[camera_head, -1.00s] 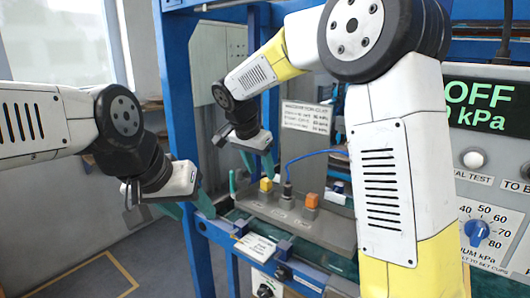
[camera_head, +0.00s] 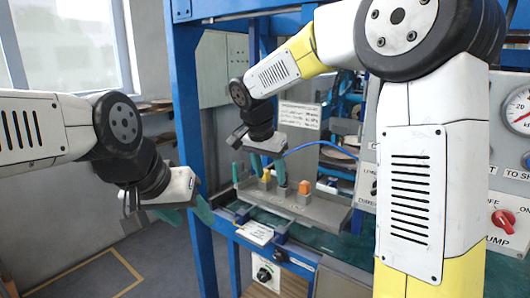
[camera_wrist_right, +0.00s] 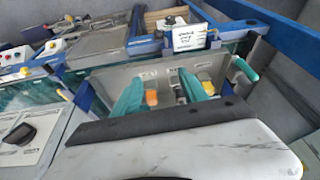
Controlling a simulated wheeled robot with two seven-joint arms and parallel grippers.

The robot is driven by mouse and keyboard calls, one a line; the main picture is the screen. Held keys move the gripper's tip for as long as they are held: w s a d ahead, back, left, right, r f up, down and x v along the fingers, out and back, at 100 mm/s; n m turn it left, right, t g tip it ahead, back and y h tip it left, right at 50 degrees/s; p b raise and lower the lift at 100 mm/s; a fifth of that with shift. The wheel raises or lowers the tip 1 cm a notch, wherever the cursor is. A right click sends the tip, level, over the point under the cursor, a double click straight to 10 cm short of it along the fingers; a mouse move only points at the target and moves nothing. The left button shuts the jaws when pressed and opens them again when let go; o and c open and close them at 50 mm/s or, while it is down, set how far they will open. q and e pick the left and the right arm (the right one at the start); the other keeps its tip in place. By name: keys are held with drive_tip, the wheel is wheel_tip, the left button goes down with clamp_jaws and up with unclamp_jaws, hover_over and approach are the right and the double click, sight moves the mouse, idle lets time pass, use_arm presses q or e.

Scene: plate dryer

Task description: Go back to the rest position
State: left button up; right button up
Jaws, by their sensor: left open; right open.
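My left gripper (camera_head: 188,212) hangs at the left in the head view, its teal fingers apart and empty, in front of a blue post. My right gripper (camera_head: 268,167) points down over a grey tray (camera_head: 322,210), its teal fingers apart and holding nothing. The tray carries an orange block (camera_head: 304,187) and a yellow piece (camera_head: 267,174). In the right wrist view the right fingers (camera_wrist_right: 161,92) stand open in front of the tray, with the orange block (camera_wrist_right: 151,97) seen between them. Whether they touch the tray cannot be told.
A blue frame post (camera_head: 188,110) stands between the arms. A control panel with a gauge (camera_head: 519,110) and red knob (camera_head: 503,221) is on the right, partly hidden by my right arm. A white sign (camera_head: 299,115) stands behind the tray. Floor at lower left is clear.

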drive_tip(key=s+d+n+t+y, duration=0.1)
drive_tip(key=s+d+n, duration=0.1)
drive_tip(key=s+d, duration=0.2)
drive_tip(key=s+d+r+n+t+y, duration=0.1)
drive_tip(key=s+d, duration=0.3)
drive_tip(key=s, duration=0.6)
drive_tip(key=s+d+n+y, duration=0.2)
drive_tip(key=s+d+n, duration=0.2)
drive_tip(key=s, duration=0.4)
drive_tip(key=shift+d+r+t, duration=0.2)
drive_tip(key=shift+d+t, duration=0.2)
drive_tip(key=shift+d, duration=0.1)
